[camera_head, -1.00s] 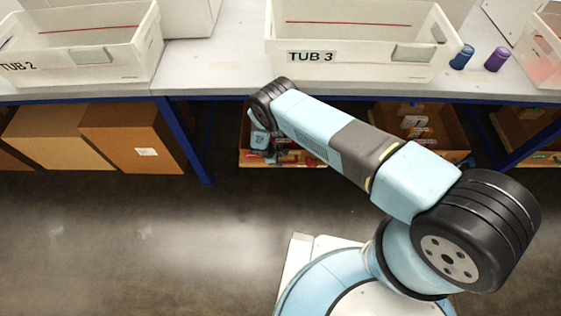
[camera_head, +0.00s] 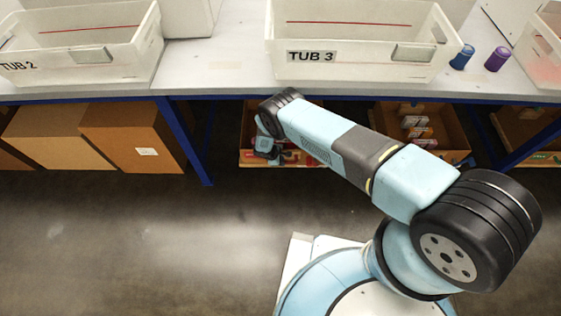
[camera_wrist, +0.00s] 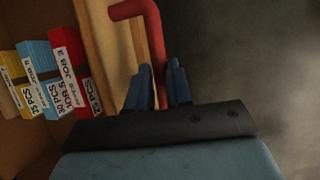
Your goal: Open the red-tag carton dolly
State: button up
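A wooden carton dolly (camera_head: 246,124) sits under the bench behind my gripper, partly hidden by my arm. In the wrist view, a red bent handle bar (camera_wrist: 150,30) runs down beside a wooden wall (camera_wrist: 100,40). My gripper (camera_wrist: 159,78) has its two blue fingers on either side of this bar. The bar fills most of the visible gap, and I cannot tell whether the fingers press on it. My gripper also shows small in the head view (camera_head: 268,148). I cannot make out a red tag.
Yellow, blue and red labelled boxes (camera_wrist: 67,60) stand left of the wall. Another wooden dolly (camera_head: 455,135) holding several boxes is to the right under the bench (camera_head: 210,84). A blue bench leg (camera_head: 188,140) and brown cartons (camera_head: 130,135) are at left. The floor in front is clear.

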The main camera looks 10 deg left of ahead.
grip_shut()
